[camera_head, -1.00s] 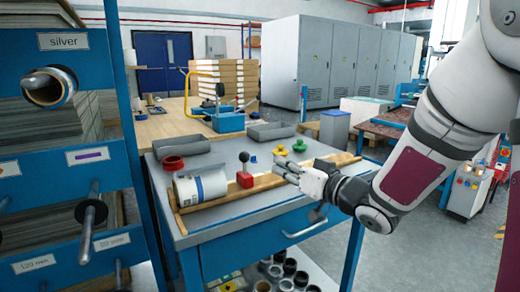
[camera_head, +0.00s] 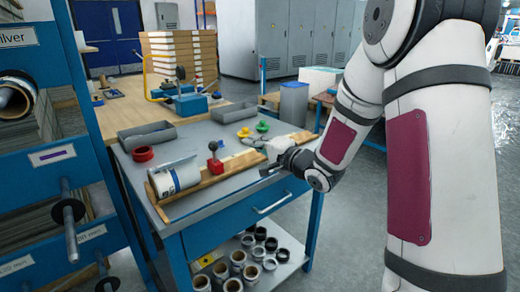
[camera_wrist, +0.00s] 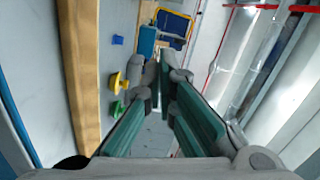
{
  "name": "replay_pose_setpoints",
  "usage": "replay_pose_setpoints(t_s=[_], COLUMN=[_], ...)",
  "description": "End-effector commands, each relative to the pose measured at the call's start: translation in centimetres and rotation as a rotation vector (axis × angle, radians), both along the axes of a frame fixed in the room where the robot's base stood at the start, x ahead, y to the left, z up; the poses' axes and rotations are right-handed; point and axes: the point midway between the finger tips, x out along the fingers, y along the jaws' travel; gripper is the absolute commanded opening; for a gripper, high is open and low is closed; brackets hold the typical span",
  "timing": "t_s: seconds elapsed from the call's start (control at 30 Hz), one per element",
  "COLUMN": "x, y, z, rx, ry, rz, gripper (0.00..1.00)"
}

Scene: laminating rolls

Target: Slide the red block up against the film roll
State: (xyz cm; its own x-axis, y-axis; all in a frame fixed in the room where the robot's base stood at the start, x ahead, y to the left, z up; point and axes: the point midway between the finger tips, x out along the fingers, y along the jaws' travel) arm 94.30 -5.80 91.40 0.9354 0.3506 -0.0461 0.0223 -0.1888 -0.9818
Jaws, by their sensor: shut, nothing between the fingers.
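The red block (camera_head: 215,167), with a dark ball knob on top, stands along the wooden rail (camera_head: 232,172) on the grey bench top. The white film roll (camera_head: 181,177) with a blue band lies to its left, at the rail's left end. A small gap shows between block and roll. My gripper (camera_head: 257,144) is to the right of the block, apart from it, over the bench near the rail. In the wrist view its green-padded fingers (camera_wrist: 163,78) come together at the tips with nothing between them. The block and roll are not recognisable in the wrist view.
Yellow (camera_head: 244,132) and green (camera_head: 262,126) knobbed pieces lie close behind my gripper. A red ring (camera_head: 143,154) lies behind the roll. Grey trays (camera_head: 146,134) stand along the bench's back. A blue rack (camera_head: 50,150) with projecting rods stands left.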

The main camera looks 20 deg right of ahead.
Motion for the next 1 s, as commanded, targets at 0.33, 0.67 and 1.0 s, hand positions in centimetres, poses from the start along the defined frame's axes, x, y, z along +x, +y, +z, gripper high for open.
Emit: replay_pose_setpoints(t_s=[0.33, 0.67, 1.0], x=[3.5, 3.3, 3.1], y=[3.6, 5.3, 6.0], z=[-0.7, -0.9, -0.9], rx=[-0.001, -0.001, -0.001], ry=[0.0, 0.001, -0.001], rz=[0.003, 0.0, 0.001], gripper=[0.0, 0.0, 0.0])
